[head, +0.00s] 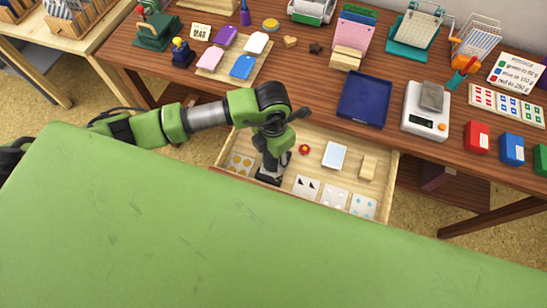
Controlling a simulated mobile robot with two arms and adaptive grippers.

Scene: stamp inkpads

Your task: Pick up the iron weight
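A grey block (432,97) lies on the white kitchen scale (425,118) at the right of the table; it may be the iron weight, but I cannot be sure. My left gripper (268,180) points down into the left-middle part of the open wooden drawer (318,135), far from the scale. Its dark fingers are small and partly hidden by my arm, so I cannot tell whether they are open or hold anything. What lies directly beneath it is hidden. My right gripper is not in view.
The drawer holds a red round item (304,149), a white-blue pad (335,155), a wooden block (368,167) and several cards. Above it on the table are a blue tray (363,98) and a wooden board with coloured tags. Red (477,137) and blue (512,149) boxes stand right.

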